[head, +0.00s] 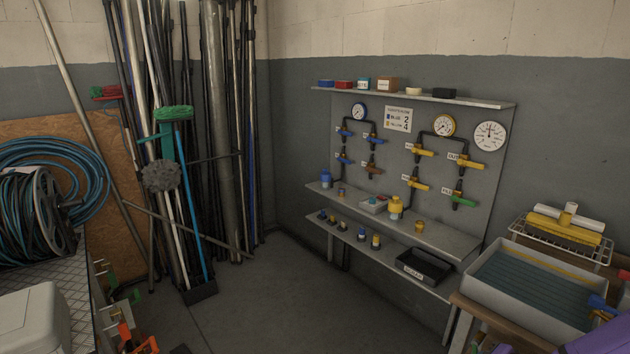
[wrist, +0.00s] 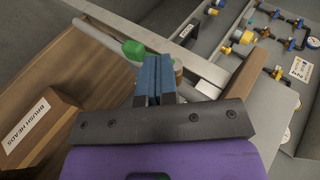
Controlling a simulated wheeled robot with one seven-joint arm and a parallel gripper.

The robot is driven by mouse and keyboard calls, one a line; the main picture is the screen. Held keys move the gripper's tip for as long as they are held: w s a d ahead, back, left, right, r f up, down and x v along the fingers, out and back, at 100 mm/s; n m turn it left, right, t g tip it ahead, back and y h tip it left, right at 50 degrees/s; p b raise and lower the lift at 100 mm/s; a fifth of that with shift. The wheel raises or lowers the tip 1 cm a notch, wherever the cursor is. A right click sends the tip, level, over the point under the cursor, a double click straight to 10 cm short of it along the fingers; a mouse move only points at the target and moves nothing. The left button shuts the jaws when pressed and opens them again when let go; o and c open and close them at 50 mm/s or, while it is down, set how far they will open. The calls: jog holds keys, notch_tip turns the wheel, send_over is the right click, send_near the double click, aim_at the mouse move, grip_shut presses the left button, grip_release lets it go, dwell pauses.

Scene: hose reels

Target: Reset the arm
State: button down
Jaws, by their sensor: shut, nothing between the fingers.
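My gripper (wrist: 153,70) shows in the wrist view with its two blue fingers pressed together and nothing held between them. Its black crossbar and purple body fill the lower middle of that view. Just beyond the fingertips is a green block-like thing (wrist: 134,49); I cannot tell whether they touch.
A valve board (head: 390,160) with shelves is at the back wall. A box labelled brush heads (wrist: 38,130) sits on wood.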

jog(key=s+a+r+n+g+h, duration=0.1)
jog(key=a+r+n+g+h, duration=0.2)
jog(key=r, duration=1.4)
jog(key=s+r+n+g+h, duration=0.15)
jog(key=r+n, duration=0.35)
jog(key=r, duration=1.2)
jog(key=s+a+r+n+h, duration=0.1)
jog(key=s+a+r, duration=0.25)
jog(key=r, duration=0.25)
jog(key=s+a+r, duration=0.3)
jog(key=s+r, duration=0.1)
jog(key=r, duration=0.3)
jog(key=s+a+r+n+y, duration=0.1)
jog(key=s+a+r, duration=0.2)
jog(key=s, duration=0.4)
jog(key=s+a+r+y, duration=0.1)
jog(key=s+a+r, duration=0.2)
jog(key=s, duration=0.4)
jog(key=shift+s+a+r+n, duration=0.2)
jog(key=shift+a+r+n, duration=0.1)
jog(key=shift+r+n, duration=0.15)
